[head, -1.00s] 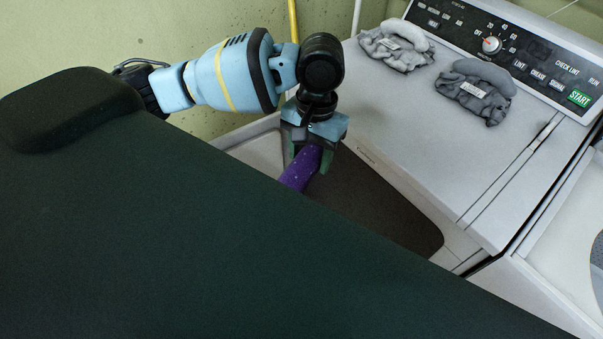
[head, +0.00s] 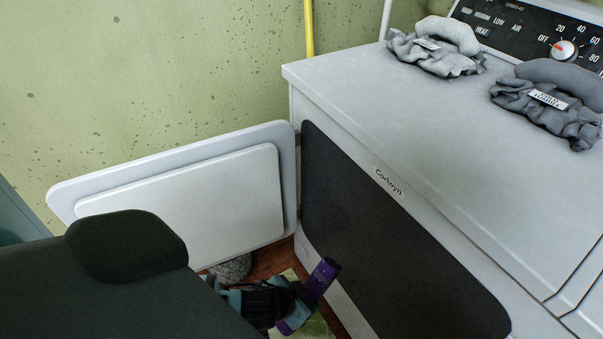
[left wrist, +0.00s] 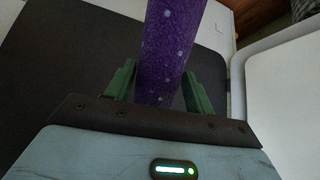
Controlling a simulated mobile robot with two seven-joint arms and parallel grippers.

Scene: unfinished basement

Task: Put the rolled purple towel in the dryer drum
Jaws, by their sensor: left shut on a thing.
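The rolled purple towel (head: 322,278) with pale dots is held by my left gripper (head: 302,296), low in front of the dryer (head: 450,130) and beside its open door. In the left wrist view the towel (left wrist: 168,45) stands between the green fingers (left wrist: 158,88), which are shut on it. The white dryer door (head: 185,190) is swung open to the left. The dark front area (head: 385,235) of the dryer faces the towel; I cannot see the drum's inside. The towel's lower part is partly hidden by the gripper. My right gripper is not in view.
Two grey crumpled cloth items (head: 437,48) and (head: 550,100) lie on the dryer top near the control panel (head: 530,30). A grey rounded thing (head: 232,268) is on the brown floor (head: 270,258) under the door. A yellow pipe (head: 309,28) runs up the wall.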

